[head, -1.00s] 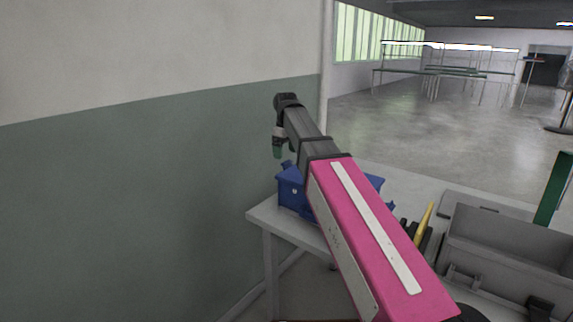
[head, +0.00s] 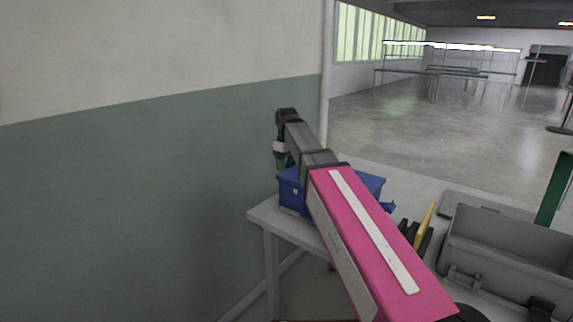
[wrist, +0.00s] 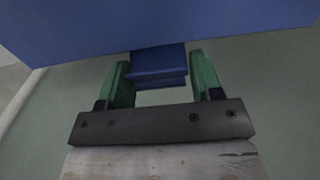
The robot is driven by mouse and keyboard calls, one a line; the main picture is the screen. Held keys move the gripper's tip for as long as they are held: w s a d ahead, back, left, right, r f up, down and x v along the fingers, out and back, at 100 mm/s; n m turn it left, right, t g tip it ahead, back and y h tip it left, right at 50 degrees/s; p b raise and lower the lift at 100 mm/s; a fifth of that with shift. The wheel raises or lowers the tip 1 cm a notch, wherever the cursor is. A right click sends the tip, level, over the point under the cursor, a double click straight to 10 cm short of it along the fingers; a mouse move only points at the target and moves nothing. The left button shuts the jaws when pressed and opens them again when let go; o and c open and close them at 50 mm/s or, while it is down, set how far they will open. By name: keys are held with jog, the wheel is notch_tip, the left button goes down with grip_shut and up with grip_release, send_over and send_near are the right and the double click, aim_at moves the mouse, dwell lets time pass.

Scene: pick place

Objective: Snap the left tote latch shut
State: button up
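The blue tote (head: 291,193) stands on the light table near its left corner, partly hidden behind my pink and grey arm. My gripper (head: 281,165) points down at the tote's left end in the head view. In the wrist view, the tote's blue wall (wrist: 160,25) fills the top. The blue left latch (wrist: 158,62) sticks out from it between the two green fingers of my gripper (wrist: 160,72). The fingers are apart, with a visible gap on each side of the latch. Another blue latch (head: 388,207) juts from the tote's right end.
The table (head: 262,212) ends just left of the tote, and a wall (head: 160,180) rises beyond. A grey open case (head: 500,245), a yellow-handled tool (head: 425,222) and a green post (head: 553,190) are on the right.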

jog(key=shift+s+d+y, duration=0.25)
jog(key=shift+s+y, duration=0.05)
jog(key=shift+r+t+y, duration=0.2)
jog(key=shift+t+y, duration=0.1)
jog(key=shift+t, duration=0.2)
jog(key=o, duration=0.9)
jog(key=r, duration=0.7)
jog(key=d+r, duration=0.1)
jog(key=r, duration=0.2)
jog(key=shift+s+d+r, duration=0.1)
jog(key=shift+s+r, duration=0.25)
